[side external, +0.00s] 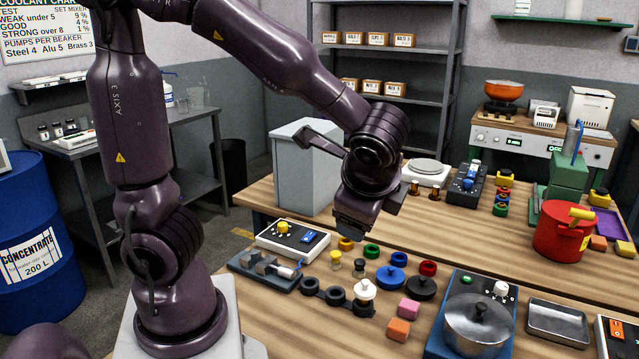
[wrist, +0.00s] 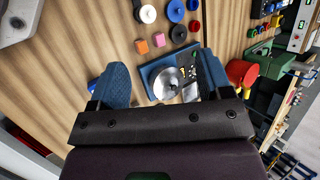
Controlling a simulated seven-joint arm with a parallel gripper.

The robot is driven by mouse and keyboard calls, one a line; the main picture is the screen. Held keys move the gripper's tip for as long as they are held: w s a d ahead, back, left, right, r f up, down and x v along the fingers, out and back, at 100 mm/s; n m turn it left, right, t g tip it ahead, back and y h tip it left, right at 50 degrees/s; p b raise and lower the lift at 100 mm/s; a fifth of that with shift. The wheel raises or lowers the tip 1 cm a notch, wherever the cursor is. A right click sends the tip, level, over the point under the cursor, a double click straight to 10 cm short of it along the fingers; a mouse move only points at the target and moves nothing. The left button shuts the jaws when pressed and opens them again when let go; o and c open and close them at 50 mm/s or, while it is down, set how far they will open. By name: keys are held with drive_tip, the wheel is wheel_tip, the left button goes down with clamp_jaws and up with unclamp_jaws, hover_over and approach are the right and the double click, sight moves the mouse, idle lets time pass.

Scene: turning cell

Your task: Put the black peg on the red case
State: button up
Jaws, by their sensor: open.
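No thing is clearly a black peg.
A blue unit with a silver lidded pan (side external: 478,322) stands at the front right. A metal tray (side external: 557,322) is beside it. Pink (side external: 409,308) and orange (side external: 398,331) blocks lie near it. A white panel (side external: 292,240) and a grey cabinet (side external: 308,165) stand at the left.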

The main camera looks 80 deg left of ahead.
drive_tip(key=s+d+r+n+t+h, duration=0.1)
drive_tip(key=s+r+n+t+h, duration=0.2)
drive_tip(key=s+r+n+h, duration=0.2)
drive_tip(key=s+n+h, duration=0.2)
drive_tip(key=n, duration=0.1)
drive_tip(key=shift+d+r+n+t, duration=0.15)
drive_tip(key=shift+r+n+t, duration=0.05)
drive_tip(key=shift+n+t, duration=0.1)
